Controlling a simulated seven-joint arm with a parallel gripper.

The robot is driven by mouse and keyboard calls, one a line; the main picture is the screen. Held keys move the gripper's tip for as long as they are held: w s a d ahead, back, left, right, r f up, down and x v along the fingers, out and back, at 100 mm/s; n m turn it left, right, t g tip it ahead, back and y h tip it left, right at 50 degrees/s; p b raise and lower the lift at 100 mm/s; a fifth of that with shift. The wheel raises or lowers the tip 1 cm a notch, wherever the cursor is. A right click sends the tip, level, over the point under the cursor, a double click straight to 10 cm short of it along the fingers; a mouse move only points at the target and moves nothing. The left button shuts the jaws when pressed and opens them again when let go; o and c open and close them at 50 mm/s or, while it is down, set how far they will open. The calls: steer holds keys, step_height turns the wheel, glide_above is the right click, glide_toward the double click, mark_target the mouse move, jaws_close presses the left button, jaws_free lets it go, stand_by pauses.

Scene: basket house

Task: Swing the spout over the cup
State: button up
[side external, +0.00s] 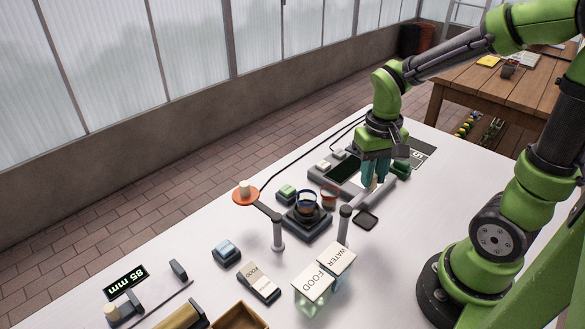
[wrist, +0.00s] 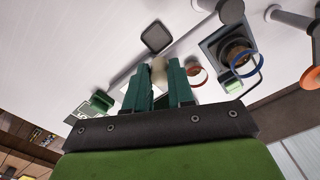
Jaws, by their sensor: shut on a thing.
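A grey swing arm turns on a short post (side external: 344,228), which I take to be the spout. My gripper (side external: 374,185) is shut at its outer end. In the wrist view, the teal fingers (wrist: 160,88) close around a cream knob (wrist: 159,70), and the grey bar (wrist: 190,42) runs from there to the post. A blue-rimmed round vessel (side external: 307,202), perhaps the cup, stands on a dark square base; it also shows in the wrist view (wrist: 243,64). A smaller red-rimmed ring or cup (side external: 328,192) sits between it and my gripper. The spout end is mostly hidden by the fingers.
Another post (side external: 278,232) carries an arm with an orange disc (side external: 243,197) and cream knob, left of the vessel. A dark square pad (side external: 366,220) lies beside the held arm. FOOD and WATER blocks (side external: 325,272) stand in front. A panel (side external: 340,170) lies behind my gripper.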

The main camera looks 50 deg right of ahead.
steer(key=shift+w, duration=0.15)
steer(key=shift+w+a, duration=0.25)
steer(key=shift+w, duration=0.65)
steer(key=shift+w+a, duration=0.2)
steer(key=shift+w, duration=0.65)
steer(key=shift+w+a, duration=0.6)
steer(key=shift+w, duration=0.15)
steer(key=shift+w+a, duration=0.55)
steer(key=shift+w, duration=0.2)
steer(key=shift+w+a, duration=0.5)
steer(key=shift+a, duration=0.35)
steer(key=shift+w+a, duration=0.45)
steer(key=shift+a, duration=0.35)
